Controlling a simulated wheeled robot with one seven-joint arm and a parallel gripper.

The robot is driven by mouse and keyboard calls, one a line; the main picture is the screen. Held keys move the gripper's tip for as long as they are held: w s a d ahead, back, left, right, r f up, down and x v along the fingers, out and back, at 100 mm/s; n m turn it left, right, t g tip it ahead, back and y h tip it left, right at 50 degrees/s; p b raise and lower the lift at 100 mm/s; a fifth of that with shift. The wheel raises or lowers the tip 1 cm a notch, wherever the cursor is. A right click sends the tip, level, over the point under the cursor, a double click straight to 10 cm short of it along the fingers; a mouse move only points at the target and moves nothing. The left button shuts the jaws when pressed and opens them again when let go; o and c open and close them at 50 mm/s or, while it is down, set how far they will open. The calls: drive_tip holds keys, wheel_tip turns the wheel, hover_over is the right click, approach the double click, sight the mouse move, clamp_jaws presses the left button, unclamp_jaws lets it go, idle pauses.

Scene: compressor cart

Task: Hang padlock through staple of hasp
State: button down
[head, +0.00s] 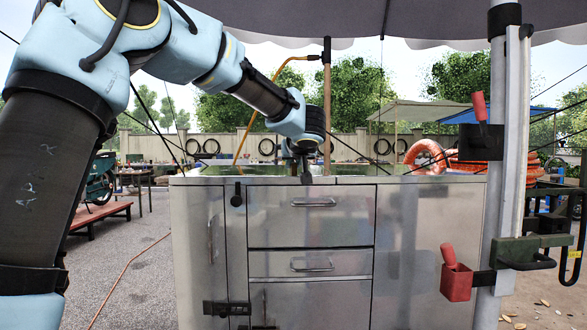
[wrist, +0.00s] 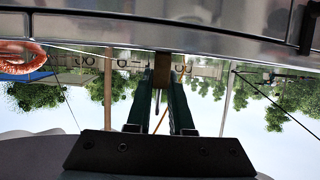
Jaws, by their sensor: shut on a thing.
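A dark piece also shows just under the gripper in the head view (head: 307,179). A dark fitting that looks like the hasp (head: 227,308) crosses the gap by the lower left door, well below and left of my gripper. Its staple is too small to tell.
The cart (head: 410,250) has two drawers with bar handles and a black fitting (head: 237,196) at its upper left. A pole (head: 508,150) with a red holder (head: 456,280) stands at the right. The floor left of the cart is open, crossed by a thin hose.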

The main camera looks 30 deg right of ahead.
drive_tip(key=shift+r, duration=0.1)
wheel_tip(320, 180, up, 10)
drive_tip(key=p, duration=0.3)
idle(0.6)
